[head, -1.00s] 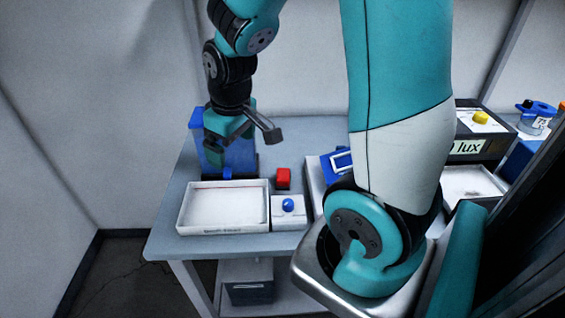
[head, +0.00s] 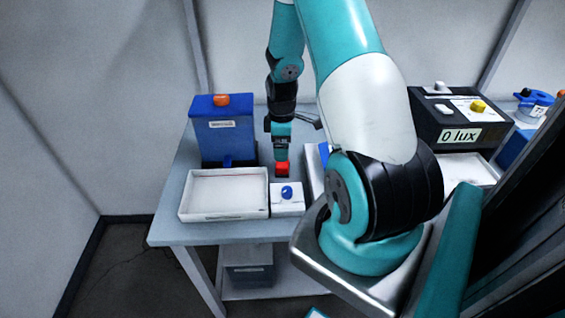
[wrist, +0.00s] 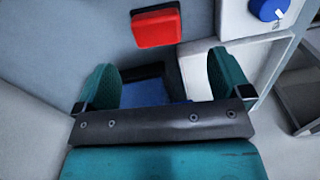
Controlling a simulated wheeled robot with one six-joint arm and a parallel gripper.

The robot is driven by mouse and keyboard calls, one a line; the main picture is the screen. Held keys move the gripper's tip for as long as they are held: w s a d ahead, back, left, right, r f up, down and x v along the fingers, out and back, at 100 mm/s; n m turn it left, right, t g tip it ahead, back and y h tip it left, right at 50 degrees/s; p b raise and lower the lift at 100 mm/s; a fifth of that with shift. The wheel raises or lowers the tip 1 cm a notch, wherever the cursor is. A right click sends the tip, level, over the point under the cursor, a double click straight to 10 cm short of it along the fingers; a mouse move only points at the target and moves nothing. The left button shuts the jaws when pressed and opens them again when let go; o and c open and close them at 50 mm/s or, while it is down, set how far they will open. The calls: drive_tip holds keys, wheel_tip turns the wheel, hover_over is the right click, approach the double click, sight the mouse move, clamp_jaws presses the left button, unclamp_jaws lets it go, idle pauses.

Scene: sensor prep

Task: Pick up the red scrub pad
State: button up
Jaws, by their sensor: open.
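The red scrub pad (head: 282,169) is a small red block on the grey table, behind the small white box with a blue knob. In the wrist view the pad (wrist: 156,27) lies near the top edge, beyond the fingertips and not between them. My gripper (head: 282,148) points down right by the pad in the head view and hides part of its surroundings. In the wrist view my gripper (wrist: 162,72) has its two teal fingers spread apart with nothing held. I cannot tell its exact height above the table.
A white tray (head: 222,214) stands left of the white knob box (head: 287,209). A tall blue container (head: 226,138) with an orange top stands behind the tray. A dark box (head: 455,125) reading "0 lux" is at the right. My arm covers the table's middle right.

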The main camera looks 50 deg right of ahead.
sight(282, 166)
drive_tip(key=shift+w+d+f+p, duration=0.1)
drive_tip(key=shift+f+p, duration=0.65)
drive_tip(key=shift+f, duration=1.3)
drive_tip(key=shift+w+d+f+p, duration=0.1)
drive_tip(key=shift+f+p, duration=0.6)
drive_tip(key=shift+f, duration=1.3)
drive_tip(key=c, duration=1)
